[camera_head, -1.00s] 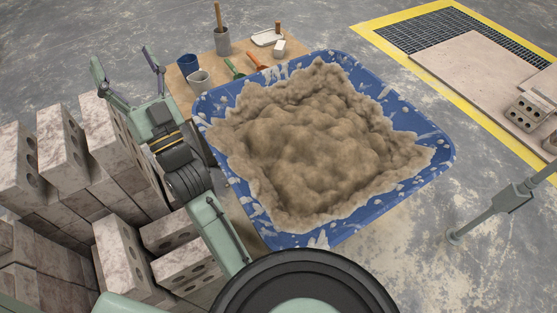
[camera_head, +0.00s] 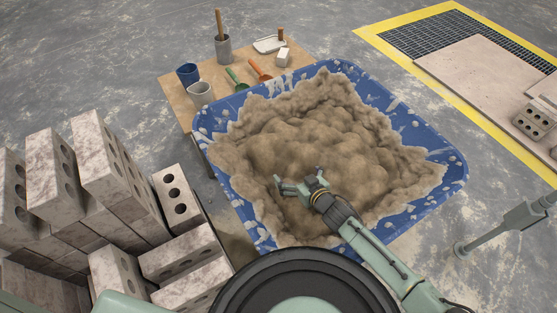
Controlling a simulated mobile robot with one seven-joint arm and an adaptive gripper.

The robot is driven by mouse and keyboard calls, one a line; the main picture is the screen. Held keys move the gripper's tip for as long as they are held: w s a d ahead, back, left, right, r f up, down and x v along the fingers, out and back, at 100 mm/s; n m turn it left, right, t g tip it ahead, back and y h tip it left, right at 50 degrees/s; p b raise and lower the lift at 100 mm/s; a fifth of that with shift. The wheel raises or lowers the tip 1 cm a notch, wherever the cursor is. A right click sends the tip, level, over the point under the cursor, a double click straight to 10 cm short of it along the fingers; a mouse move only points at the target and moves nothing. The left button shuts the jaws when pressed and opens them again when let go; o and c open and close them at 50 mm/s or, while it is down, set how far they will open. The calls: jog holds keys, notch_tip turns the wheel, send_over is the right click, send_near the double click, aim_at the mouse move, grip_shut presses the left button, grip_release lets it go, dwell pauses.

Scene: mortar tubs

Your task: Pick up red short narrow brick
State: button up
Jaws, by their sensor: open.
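I see no clearly red brick in the head view. The bricks in view are pale, mottled grey-pink blocks with round holes, mostly in a stack (camera_head: 112,172) at the left. My gripper (camera_head: 298,177) is open over the front part of the blue mortar tub (camera_head: 437,203). Nothing shows between its fingers. It is well to the right of the brick stack. I cannot tell whether its tips touch the lumpy brown mortar (camera_head: 325,140) in the tub.
A low wooden board (camera_head: 176,96) behind the tub holds a blue cup (camera_head: 188,75), a grey pot (camera_head: 223,48) and trowels. A grey post (camera_head: 505,222) stands at right.

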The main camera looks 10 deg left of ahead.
aim_at(280, 163)
jog(key=x, duration=0.4)
jog(key=shift+w+a+f, duration=0.15)
jog(key=shift+a, duration=0.2)
jog(key=shift+s+a+p+x, duration=0.1)
jog(key=shift+p+x, duration=0.1)
jog(key=shift+x, duration=0.7)
jog(key=shift+s+a+p+x, duration=0.15)
jog(key=shift+p+x, duration=0.1)
jog(key=shift+x, duration=0.6)
jog(key=shift+s+a+p+x, duration=0.1)
jog(key=shift+p+x, duration=0.1)
jog(key=shift+x, duration=0.7)
jog(key=shift+d+f, duration=0.1)
jog(key=shift+c, duration=0.4)
jog(key=c, duration=1.6)
jog(key=shift+o, duration=0.2)
